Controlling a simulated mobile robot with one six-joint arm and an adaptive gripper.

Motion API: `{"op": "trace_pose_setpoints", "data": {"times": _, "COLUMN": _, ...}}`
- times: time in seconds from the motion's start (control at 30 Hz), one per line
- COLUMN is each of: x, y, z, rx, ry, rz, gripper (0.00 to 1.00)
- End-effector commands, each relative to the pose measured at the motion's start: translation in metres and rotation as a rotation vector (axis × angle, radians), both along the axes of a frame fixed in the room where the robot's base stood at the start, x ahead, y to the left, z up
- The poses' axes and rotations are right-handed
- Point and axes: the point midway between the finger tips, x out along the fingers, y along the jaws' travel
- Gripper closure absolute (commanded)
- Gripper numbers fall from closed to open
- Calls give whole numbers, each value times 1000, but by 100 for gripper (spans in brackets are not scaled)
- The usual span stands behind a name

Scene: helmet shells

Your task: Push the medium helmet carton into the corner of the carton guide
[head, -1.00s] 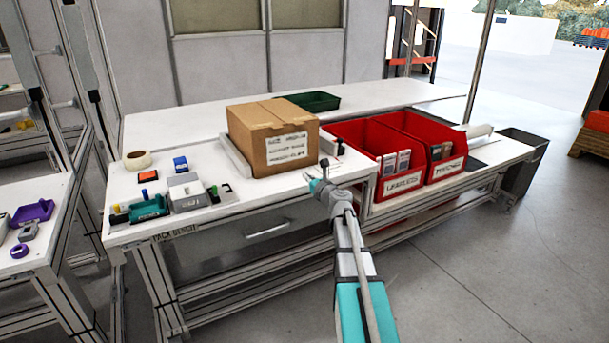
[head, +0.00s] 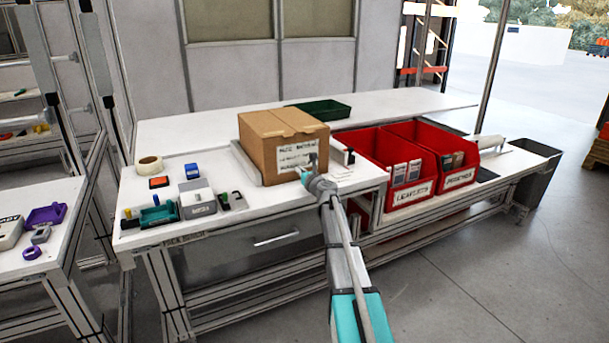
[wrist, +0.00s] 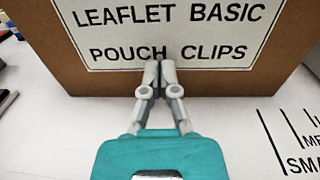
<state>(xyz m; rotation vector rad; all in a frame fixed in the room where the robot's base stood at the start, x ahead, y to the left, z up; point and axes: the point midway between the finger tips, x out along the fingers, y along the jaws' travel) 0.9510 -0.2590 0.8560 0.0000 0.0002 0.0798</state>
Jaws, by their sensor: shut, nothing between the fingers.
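The brown carton (head: 262,153) stands upright on the white bench, its labelled front face toward me. In the wrist view the carton (wrist: 285,78) fills the top, and its label reads LEAFLET BASIC POUCH CLIPS. The pale carton guide (head: 242,162) shows as a low wall along the carton's left side; its corner is hidden behind the carton. My gripper (head: 303,173) is shut and empty, low at the carton's front face. In the wrist view my gripper's fingertips (wrist: 160,72) overlap the label's lower edge; I cannot tell whether they touch it.
Printed size lines (wrist: 285,145) mark the bench right of the carton. Red bins (head: 408,190) stand to the right, and a green tray (head: 318,111) lies behind. A tape roll (head: 149,164) and small tools lie to the left. Bare bench separates them from the carton.

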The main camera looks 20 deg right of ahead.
Motion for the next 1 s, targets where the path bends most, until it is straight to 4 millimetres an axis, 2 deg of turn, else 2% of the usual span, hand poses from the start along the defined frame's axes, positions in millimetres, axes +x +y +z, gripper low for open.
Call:
{"op": "trace_pose_setpoints", "data": {"times": 0.5, "x": 7, "y": 1, "z": 0, "rx": 0, "ry": 0, "rz": 0, "gripper": 100}}
{"op": "trace_pose_setpoints", "data": {"times": 0.8, "x": 47, "y": 3, "z": 0, "rx": 0, "ry": 0, "rz": 0, "gripper": 100}}
{"op": "trace_pose_setpoints", "data": {"times": 1.0, "x": 54, "y": 5, "z": 0, "rx": 0, "ry": 0, "rz": 1, "gripper": 100}}
